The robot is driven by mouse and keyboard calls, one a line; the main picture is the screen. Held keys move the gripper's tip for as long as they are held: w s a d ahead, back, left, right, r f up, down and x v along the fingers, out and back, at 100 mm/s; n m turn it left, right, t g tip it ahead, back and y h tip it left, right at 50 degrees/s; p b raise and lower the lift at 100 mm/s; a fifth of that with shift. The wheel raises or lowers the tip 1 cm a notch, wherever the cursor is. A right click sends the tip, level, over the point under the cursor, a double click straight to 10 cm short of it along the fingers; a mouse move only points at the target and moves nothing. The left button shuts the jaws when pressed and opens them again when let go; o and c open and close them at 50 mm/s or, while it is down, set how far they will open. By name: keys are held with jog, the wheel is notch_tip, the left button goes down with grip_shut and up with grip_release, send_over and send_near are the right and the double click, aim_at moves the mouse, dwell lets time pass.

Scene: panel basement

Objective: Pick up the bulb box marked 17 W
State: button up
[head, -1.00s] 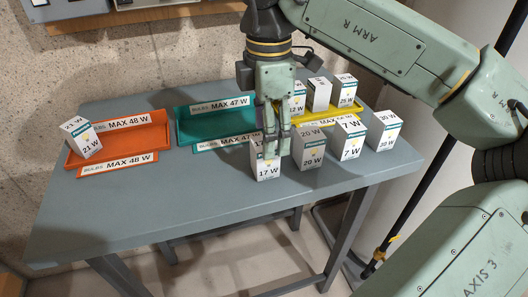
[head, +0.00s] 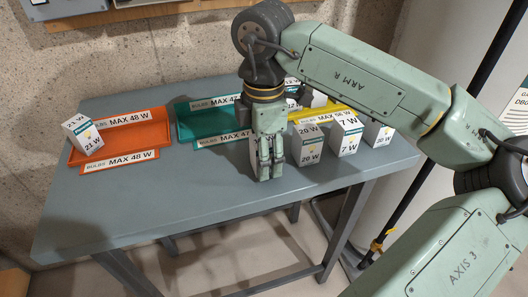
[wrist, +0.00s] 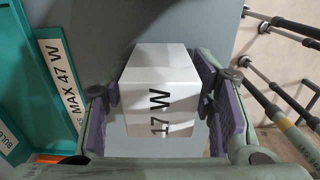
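The bulb box marked 17 W shows in the wrist view (wrist: 160,92) between my two purple-padded fingers. Its marking faces the camera. Dark fingertip parts lie close along both sides of the box; whether both pads press on it cannot be told. In the head view my gripper (head: 265,165) points straight down at the table's front part, and its fingers hide most of this box. The box appears to stand on the table.
White boxes marked 20 W (head: 308,147) and 7 W (head: 345,135) stand just right of my gripper. Behind are a green tray (head: 183,122) and a yellow tray (head: 335,107). An orange tray (head: 130,137) with a tilted 21 W box (head: 85,137) lies left. The table (head: 150,200) is clear at front left.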

jog(key=c, duration=0.9)
jog(key=shift+r, duration=0.2)
